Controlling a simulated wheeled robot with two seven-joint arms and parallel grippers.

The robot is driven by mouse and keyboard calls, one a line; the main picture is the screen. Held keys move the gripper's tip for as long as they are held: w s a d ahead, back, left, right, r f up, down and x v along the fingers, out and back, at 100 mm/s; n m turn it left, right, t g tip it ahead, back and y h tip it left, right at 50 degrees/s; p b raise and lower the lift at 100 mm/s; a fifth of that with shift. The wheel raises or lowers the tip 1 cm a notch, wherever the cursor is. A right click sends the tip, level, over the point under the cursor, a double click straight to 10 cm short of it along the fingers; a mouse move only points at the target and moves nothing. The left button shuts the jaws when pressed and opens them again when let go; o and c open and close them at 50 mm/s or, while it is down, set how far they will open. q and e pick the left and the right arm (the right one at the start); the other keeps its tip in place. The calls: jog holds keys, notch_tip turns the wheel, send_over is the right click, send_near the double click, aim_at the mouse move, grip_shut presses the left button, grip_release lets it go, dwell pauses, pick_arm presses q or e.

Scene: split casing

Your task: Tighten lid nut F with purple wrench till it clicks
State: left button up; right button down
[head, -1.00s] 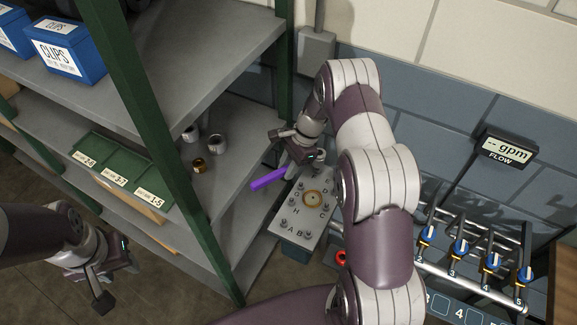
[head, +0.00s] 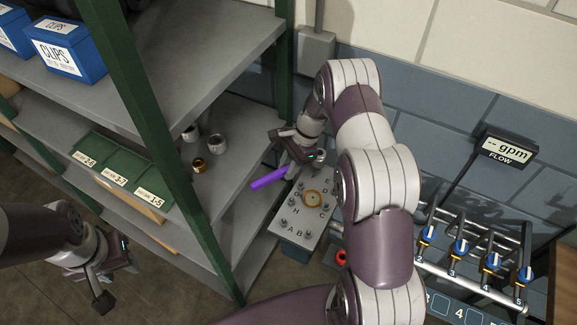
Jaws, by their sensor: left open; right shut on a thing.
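The purple wrench (head: 269,179) is in my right gripper (head: 303,163), which is shut on it at the far end of the casing. The wrench's handle points down-left, out past the casing's left edge toward the shelf. My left gripper (head: 117,282) is open and empty at the lower left, away from the casing.
A grey shelf rack with green posts (head: 188,180) stands to the left, with blue clips boxes (head: 66,48), green bins (head: 113,165) and small cups (head: 217,143). A pipe manifold with blue valves (head: 460,250) and a flow display (head: 507,148) are at right.

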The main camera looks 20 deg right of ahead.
dwell(0.4)
jog(key=shift+f+b, duration=1.2)
jog(key=shift+f, duration=0.45)
jog(key=shift+w, duration=0.1)
jog(key=w+m+t, duration=0.1)
jog(key=w+m, duration=0.1)
jog(key=shift+w+m, duration=0.1)
jog(key=shift+m, duration=0.2)
jog(key=shift+s, duration=0.2)
notch_tip(320, 180, up, 5)
jog(key=p, duration=0.3)
jog(key=shift+s+a, duration=0.1)
jog(key=c, duration=1.8)
grip_release()
grip_shut()
